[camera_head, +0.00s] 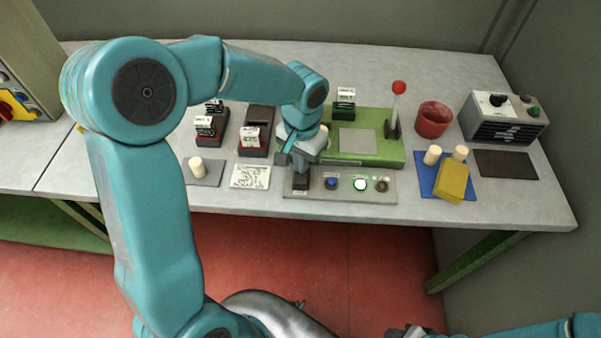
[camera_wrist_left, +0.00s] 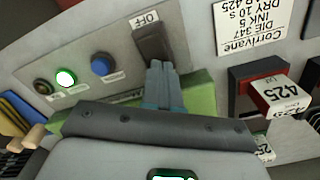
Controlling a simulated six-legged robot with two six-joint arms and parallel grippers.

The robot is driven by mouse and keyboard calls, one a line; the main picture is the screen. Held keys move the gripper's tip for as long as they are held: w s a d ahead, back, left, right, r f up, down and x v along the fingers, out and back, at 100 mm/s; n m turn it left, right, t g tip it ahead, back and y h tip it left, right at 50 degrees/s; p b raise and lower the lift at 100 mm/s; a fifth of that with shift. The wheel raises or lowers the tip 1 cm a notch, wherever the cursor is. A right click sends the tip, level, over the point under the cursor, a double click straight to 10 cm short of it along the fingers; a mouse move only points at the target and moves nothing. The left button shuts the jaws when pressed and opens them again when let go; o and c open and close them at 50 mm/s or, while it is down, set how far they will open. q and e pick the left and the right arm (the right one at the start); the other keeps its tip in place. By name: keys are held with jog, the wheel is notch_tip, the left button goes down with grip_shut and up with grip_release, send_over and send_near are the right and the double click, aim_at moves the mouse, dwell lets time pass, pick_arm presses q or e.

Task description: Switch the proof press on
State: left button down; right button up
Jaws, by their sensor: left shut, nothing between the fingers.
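The proof press (camera_head: 384,149) is a green base with a grey plate and an upright red-knobbed lever. In front of it is a grey control panel (camera_head: 318,190) with a dark rocker switch (camera_head: 300,181), a blue button (camera_head: 331,183), a lit green-white button (camera_head: 360,184) and a dark knob (camera_head: 381,185). My left gripper (camera_head: 300,167) is shut and empty at the switch. In the left wrist view its fingertips (camera_wrist_left: 159,66) meet the end of the switch (camera_wrist_left: 152,42) away from the OFF label (camera_wrist_left: 145,19); contact is unclear. My right gripper (camera_head: 408,331) is cut off at the bottom edge.
To the right are a red cup (camera_head: 433,120), a blue mat (camera_head: 428,184) with corks and a yellow block, and a grey box (camera_head: 480,125).

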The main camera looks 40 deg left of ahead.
pick_arm(q)
jog(key=shift+r+p, duration=2)
jog(key=shift+r, duration=0.75)
jog(key=shift+r+p, duration=0.45)
jog(key=shift+r, duration=0.25)
